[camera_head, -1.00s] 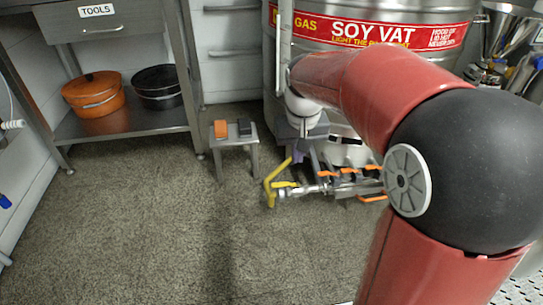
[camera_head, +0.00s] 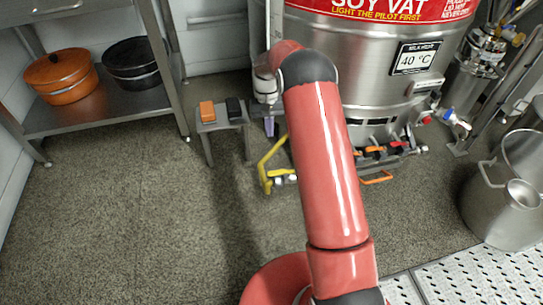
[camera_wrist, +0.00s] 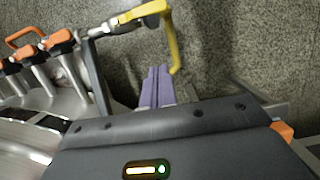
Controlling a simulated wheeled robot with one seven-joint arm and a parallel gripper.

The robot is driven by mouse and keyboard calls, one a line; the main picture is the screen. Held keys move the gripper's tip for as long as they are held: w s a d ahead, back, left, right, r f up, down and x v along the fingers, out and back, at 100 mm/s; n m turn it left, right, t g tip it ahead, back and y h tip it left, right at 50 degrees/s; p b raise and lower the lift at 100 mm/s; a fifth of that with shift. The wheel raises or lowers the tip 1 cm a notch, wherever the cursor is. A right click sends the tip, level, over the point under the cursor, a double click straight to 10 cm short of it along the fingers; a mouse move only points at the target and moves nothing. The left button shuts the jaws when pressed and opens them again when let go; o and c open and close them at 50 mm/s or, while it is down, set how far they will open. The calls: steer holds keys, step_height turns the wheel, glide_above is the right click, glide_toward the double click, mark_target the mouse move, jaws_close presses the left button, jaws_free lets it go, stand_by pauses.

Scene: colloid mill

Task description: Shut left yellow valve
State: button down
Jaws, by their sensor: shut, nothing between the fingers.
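The left yellow valve has a short yellow lever (camera_head: 281,172) on a metal pipe end low at the front of the vat. In the wrist view, its lever (camera_wrist: 143,11) is at the top, lying roughly along the pipe. A bent yellow bar or pipe (camera_head: 264,165) stands right beside it; it also shows in the wrist view (camera_wrist: 173,42). My gripper (camera_head: 269,126) has purple fingers, shut and empty. In the wrist view, the fingers (camera_wrist: 158,87) are just below the bent yellow part, with no clear contact. My arm hides part of the valve pipe in the head view.
The steel soy vat (camera_head: 372,75) stands behind. Orange-handled valves (camera_head: 375,149) lie to the right. A small stand (camera_head: 222,122) is left of my gripper, and a shelf (camera_head: 100,110) with pots is farther left. Floor in front is clear; a steel pot (camera_head: 495,205) stands right.

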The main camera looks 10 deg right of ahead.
mark_target(276, 173)
steer(key=shift+f, duration=0.1)
steer(key=s+f+b, duration=0.2)
steer(key=s+f, duration=0.4)
steer(key=f, duration=0.3)
steer(key=shift+s+a+f, duration=0.15)
steer(key=shift+s+f, duration=0.1)
steer(key=shift+s, duration=0.05)
